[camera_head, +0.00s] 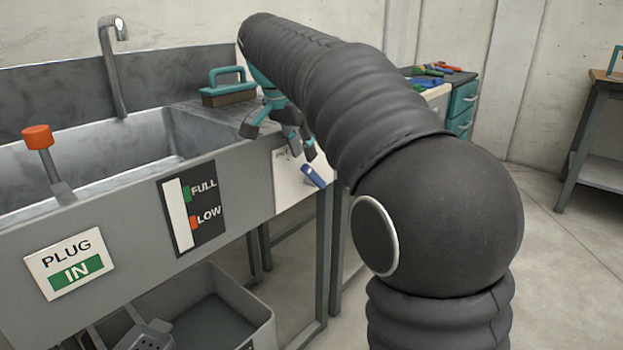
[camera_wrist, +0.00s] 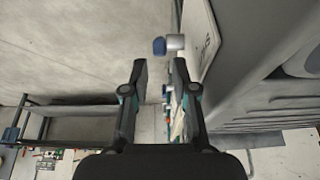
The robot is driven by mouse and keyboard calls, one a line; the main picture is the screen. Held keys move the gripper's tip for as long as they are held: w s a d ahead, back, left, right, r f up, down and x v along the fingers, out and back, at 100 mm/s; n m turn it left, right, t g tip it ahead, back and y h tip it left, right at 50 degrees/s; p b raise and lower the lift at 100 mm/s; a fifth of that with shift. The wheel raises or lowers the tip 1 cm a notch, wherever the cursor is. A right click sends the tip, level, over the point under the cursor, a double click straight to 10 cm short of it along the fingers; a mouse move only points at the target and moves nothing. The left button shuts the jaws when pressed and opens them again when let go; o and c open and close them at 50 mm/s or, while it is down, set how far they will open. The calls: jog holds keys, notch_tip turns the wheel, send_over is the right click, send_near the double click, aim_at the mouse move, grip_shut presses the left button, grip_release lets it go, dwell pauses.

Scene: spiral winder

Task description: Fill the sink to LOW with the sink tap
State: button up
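The grey sink (camera_head: 235,190) stands at the left in the head view, with a curved metal spout (camera_head: 115,70) above its basin. A blue-ended tap handle (camera_head: 313,176) sticks out by a white label plate at the sink's right end; it also shows in the wrist view (camera_wrist: 160,46). My gripper (camera_head: 282,138) is just above and beside this handle. In the wrist view my gripper (camera_wrist: 160,68) is open and empty, with the handle beyond its fingertips, apart from them. The level gauge (camera_head: 178,215) shows a white strip beside FULL and LOW marks. No water is visible.
An orange-topped lever (camera_head: 38,137) stands at the sink's front left, above a sign (camera_head: 70,265) reading PLUG IN. A teal-handled brush (camera_head: 228,90) rests on the sink's ledge near my arm. A grey bin (camera_head: 245,300) sits below. Open floor lies to the right.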

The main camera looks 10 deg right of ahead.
aim_at(309, 166)
jog(key=b+x, duration=0.1)
jog(key=x, duration=0.6)
jog(key=shift+f, duration=0.4)
grip_shut()
